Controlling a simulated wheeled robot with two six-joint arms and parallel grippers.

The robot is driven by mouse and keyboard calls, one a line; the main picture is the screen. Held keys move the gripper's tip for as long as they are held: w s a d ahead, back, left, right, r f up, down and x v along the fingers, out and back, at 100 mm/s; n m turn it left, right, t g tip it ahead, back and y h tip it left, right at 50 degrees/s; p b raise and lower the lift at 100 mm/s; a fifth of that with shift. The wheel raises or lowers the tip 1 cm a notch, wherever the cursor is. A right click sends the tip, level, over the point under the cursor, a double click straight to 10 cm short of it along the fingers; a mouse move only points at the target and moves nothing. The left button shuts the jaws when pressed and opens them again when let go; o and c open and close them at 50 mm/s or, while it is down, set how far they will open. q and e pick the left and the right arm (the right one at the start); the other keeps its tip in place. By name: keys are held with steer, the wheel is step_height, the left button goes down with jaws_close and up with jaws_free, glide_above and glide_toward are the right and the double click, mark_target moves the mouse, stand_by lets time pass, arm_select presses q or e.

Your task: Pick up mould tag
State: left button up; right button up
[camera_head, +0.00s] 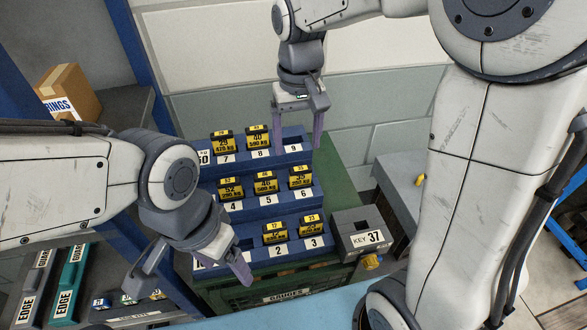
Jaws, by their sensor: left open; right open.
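Several yellow-and-black mould tags sit in a blue stepped rack (275,206) with numbered slots. In the top row, one tag (222,143) is above 7 and another (258,138) above 8; no tag shows above 9. Tags stand above 4 (231,189), 5 (265,183) and 6 (300,177), and above 2 (275,234) and 3 (311,226). My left gripper (195,283) is open at the rack's lower left, covering the bottom row's left end. My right gripper (298,143) is open, its fingers over the slot 9 end. Neither holds a tag.
A grey box marked KEY 37 (346,240) stands right of the rack. A green crate (259,297) is under the rack. Blue-framed shelving at left holds a cardboard box (69,93) and binders (68,283). A light blue surface (300,316) crosses the front.

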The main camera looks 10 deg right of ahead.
mark_target(300, 168)
steer(key=f, duration=0.3)
steer(key=d+f, duration=0.1)
steer(key=f, duration=0.1)
steer(key=shift+w, duration=0.4)
step_height(300, 168, down, 4)
steer(key=shift+s+f+p, duration=0.1)
steer(key=shift+p, duration=0.8)
steer(key=shift+f, duration=0.55)
steer(key=c, duration=1.1)
steer(key=shift+r, duration=0.1)
